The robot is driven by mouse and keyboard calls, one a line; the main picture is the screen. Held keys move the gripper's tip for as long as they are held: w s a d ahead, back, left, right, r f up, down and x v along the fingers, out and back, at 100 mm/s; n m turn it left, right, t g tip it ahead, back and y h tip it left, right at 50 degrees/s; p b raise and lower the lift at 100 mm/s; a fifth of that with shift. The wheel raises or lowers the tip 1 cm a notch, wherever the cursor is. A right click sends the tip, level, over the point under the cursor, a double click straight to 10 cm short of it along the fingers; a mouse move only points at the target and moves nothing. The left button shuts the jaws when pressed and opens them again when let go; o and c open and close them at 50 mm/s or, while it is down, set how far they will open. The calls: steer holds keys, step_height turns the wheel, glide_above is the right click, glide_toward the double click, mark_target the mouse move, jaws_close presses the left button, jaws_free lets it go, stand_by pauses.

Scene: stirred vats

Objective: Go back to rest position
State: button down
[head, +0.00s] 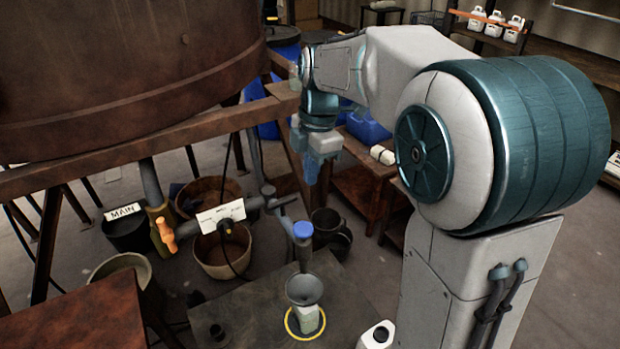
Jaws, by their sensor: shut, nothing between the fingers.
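My arm rises from the right side of the head view and reaches toward the back middle. My gripper (312,170) hangs from its end, pointing down, in front of the stand and the blue containers. Its fingers look shut, with nothing seen held in them. It is up in the air, apart from the pipes and the table below.
A large rusty vat (120,75) on a wooden frame fills the left. Under it are a pipe with an orange valve handle (165,235), a blue-capped outlet (303,230), and a funnel (305,289) above a yellow ring. A white jug (376,336) stands right of these.

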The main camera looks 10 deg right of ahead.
stand_by(0.4)
steer(key=s+d+f+m+t, duration=0.1)
steer(key=s+d+m, duration=0.3)
steer(key=s+m, duration=0.5)
steer(key=s+d+f+m+t+h, duration=0.1)
steer(key=s+d+f+m+t, duration=0.1)
steer(key=s+m, duration=0.7)
steer(key=d+f+m, duration=0.1)
steer(key=d+m, duration=0.1)
steer(key=m, duration=0.2)
steer(key=shift+s+f+m, duration=0.15)
steer(key=shift+f+m, duration=0.25)
stand_by(0.7)
